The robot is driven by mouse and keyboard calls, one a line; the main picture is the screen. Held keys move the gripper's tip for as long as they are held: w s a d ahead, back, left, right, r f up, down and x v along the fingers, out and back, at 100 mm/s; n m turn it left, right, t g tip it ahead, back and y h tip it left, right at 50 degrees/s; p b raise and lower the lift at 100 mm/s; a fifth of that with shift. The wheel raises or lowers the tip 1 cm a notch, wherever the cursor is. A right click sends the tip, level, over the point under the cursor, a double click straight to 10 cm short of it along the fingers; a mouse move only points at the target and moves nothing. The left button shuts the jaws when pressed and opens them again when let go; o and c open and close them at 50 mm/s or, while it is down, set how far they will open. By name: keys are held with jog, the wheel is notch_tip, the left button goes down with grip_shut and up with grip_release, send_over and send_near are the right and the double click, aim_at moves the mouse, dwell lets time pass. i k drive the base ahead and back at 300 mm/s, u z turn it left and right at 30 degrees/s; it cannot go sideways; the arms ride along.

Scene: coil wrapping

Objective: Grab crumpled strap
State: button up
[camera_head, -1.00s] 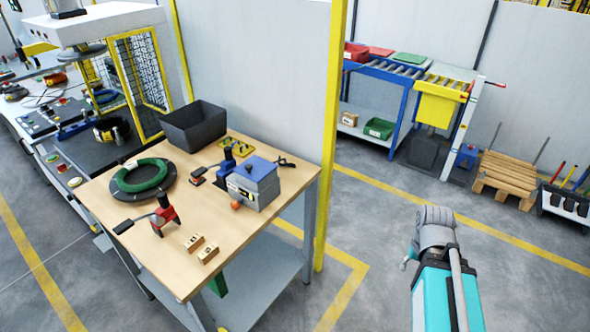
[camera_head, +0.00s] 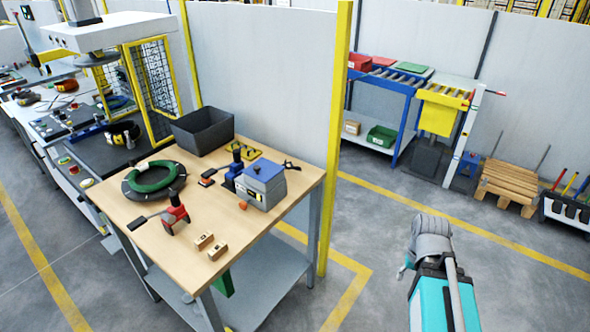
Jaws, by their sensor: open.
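A wooden-topped workbench (camera_head: 130,208) stands at the left centre. A small black crumpled item (camera_head: 291,165) lies at its back right corner, beside the grey box with a blue lid (camera_head: 264,190); it may be the strap, but it is too small to be sure. A yellow item with dark gaps (camera_head: 243,150) lies near the back edge. A green coil (camera_head: 153,176) sits on a black round plate at the bench's left. My grey and teal arm shows at the lower right, well apart from the bench; my gripper's fingers are not visible.
A black bin (camera_head: 203,129) stands at the bench's back. A red-and-black tool (camera_head: 174,213) and two small wooden blocks (camera_head: 210,245) lie near its front. A yellow post (camera_head: 333,150) rises behind its right side. A wooden pallet (camera_head: 510,182) stands at right; the floor between is clear.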

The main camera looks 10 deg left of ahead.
aim_at(291, 167)
jog(key=u, duration=0.1)
jog(key=i, duration=0.95)
jog(key=z, duration=0.1)
